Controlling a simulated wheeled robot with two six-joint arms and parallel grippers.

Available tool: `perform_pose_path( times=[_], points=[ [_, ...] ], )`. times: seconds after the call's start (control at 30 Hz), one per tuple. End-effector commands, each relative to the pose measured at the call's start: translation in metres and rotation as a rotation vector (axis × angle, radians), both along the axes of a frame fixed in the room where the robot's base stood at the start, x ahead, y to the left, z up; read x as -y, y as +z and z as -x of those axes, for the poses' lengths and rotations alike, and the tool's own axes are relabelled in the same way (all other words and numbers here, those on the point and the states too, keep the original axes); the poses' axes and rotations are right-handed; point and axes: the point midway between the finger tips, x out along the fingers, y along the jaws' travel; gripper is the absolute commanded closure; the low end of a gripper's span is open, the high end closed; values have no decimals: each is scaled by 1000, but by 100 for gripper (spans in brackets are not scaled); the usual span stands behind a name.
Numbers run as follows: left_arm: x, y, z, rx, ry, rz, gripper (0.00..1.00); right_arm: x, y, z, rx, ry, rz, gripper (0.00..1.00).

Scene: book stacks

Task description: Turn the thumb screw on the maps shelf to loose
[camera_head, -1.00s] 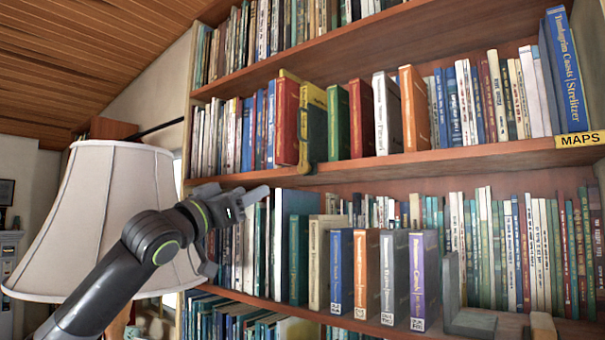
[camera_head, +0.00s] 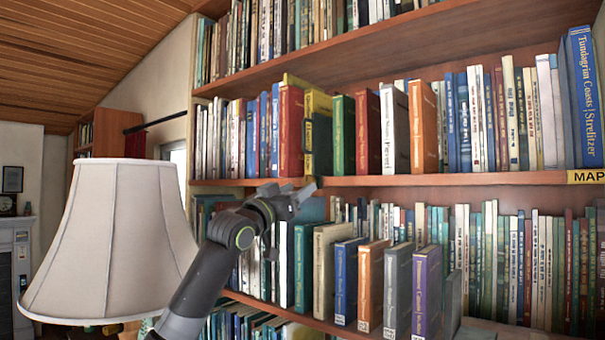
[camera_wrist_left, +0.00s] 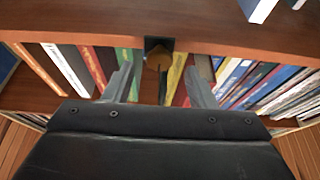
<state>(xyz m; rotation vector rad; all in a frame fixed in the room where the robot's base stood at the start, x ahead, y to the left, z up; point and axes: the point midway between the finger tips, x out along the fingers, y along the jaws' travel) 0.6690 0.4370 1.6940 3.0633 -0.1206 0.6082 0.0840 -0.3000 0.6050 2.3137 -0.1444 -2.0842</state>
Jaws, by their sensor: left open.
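The maps shelf (camera_head: 450,180) is the wooden board with a yellow MAPS label (camera_head: 587,176) at its right end. In the wrist view, which looks upside down, a round brass-brown thumb screw (camera_wrist_left: 158,57) sits at a small black bracket on the shelf edge (camera_wrist_left: 235,48). My left gripper (camera_head: 298,194) is at the shelf's front edge, below the red and yellow books. In the left wrist view its two fingers (camera_wrist_left: 159,86) are apart, with the screw between and just beyond their tips. No contact shows. My right gripper is out of view.
Books stand close behind the shelf edge, including a red book (camera_head: 291,130), a yellow book (camera_head: 318,130) and a green book (camera_head: 342,135). Several books (camera_head: 370,285) stand forward on the shelf below. A lampshade (camera_head: 115,240) stands left of my arm.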

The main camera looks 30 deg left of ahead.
Motion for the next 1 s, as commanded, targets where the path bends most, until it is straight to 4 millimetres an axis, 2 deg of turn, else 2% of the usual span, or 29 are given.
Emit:
perform_pose_path(
  times=[0.03, 0.3, 0.63, 0.93, 1.0],
  points=[
    [1, 7, -7, -1, -1, 3, 49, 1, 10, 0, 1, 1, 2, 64],
    [2, 12, -25, 0, 0, 1, 49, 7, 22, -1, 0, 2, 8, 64],
    [2, 11, -27, 0, 0, -1, 49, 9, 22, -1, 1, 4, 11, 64],
    [2, 11, -27, 0, 0, -1, 87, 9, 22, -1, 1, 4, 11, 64],
    [2, 11, -27, 0, 0, -1, 92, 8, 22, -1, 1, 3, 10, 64]
  ],
)
